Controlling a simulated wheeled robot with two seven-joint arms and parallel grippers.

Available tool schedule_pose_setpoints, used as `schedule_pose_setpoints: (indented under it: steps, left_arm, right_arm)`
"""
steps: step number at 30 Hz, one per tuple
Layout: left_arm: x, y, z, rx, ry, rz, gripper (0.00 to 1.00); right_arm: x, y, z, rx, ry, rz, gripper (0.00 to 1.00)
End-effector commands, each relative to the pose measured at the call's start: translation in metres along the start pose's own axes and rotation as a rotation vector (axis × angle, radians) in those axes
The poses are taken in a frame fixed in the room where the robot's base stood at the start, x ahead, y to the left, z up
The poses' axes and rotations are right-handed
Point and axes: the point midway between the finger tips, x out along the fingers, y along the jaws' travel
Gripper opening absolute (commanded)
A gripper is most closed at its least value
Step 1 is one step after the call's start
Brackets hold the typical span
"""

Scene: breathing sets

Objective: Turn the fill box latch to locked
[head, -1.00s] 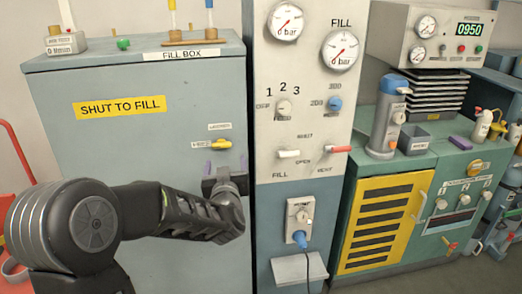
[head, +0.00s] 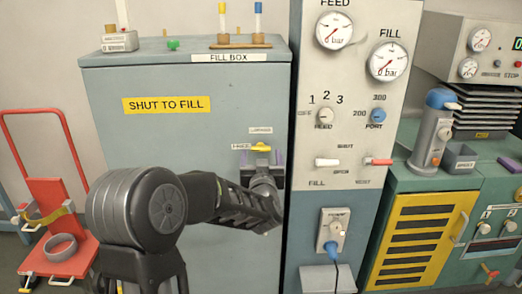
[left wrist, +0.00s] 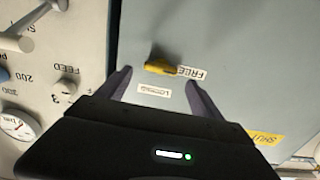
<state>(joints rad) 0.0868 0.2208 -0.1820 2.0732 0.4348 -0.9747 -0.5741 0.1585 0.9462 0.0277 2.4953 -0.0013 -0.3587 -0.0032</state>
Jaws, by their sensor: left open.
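The fill box (head: 190,120) is a tall grey-blue cabinet with a yellow "SHUT TO FILL" label on its door. Its yellow latch (head: 261,147) points left toward the "FREE" label, with the "LOCKED" label above it. My left gripper (head: 264,158) is open and empty, just below the latch in the head view, its purple fingertips spread to either side. In the left wrist view, the latch (left wrist: 160,68) lies ahead between the open fingers (left wrist: 158,80), with no clear contact. My right gripper is not in view.
A gauge panel (head: 345,150) with knobs and levers stands right of the box. A green cabinet (head: 405,185) with a yellow vent is farther right. A red trolley (head: 62,195) stands at the left. A rack of small tubes (head: 240,41) sits on the box.

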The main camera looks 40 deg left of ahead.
Motion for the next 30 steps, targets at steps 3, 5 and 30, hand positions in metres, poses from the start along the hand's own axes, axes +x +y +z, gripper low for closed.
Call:
schedule_pose_setpoints:
  steps: [3,5,30]
  left_arm:
    - [0.020,-0.001,0.000,0.001,-0.001,-0.002,0.76]
    - [0.028,0.000,0.000,0.000,-0.001,-0.001,0.76]
    - [0.040,0.000,0.000,-0.001,0.000,0.000,0.43]
  right_arm:
    - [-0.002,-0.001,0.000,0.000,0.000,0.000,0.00]
    - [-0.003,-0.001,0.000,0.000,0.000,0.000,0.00]
    - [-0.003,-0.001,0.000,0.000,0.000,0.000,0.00]
